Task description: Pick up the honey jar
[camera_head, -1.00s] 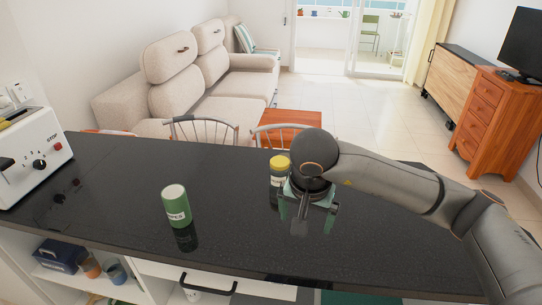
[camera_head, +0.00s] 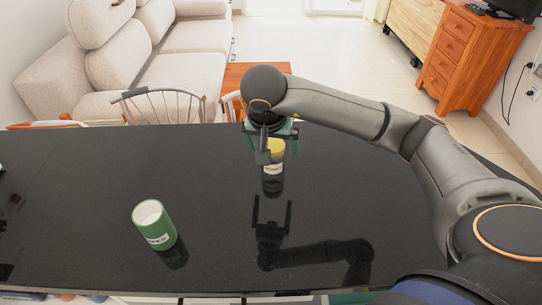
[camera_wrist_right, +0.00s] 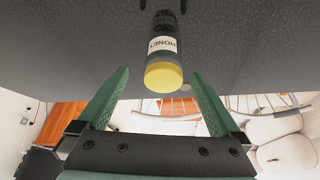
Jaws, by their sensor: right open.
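The honey jar (camera_head: 273,168) stands upright on the black counter, with a yellow lid and a white label. Part of it is hidden by my right gripper (camera_head: 268,143) in the head view. In the right wrist view the jar (camera_wrist_right: 163,50) appears upside down, its yellow lid nearest me. The lid is centred between the lines of my right gripper's two green fingers (camera_wrist_right: 158,72). These are wide open, with nothing held. The jar body lies beyond the fingertips; I see no contact. My left gripper is not in view.
A green container (camera_head: 156,226) with a white top stands on the black counter (camera_head: 90,180), left of the jar. Chairs (camera_head: 160,105) stand along the far edge, with a sofa (camera_head: 150,60) behind. The counter between container and jar is clear.

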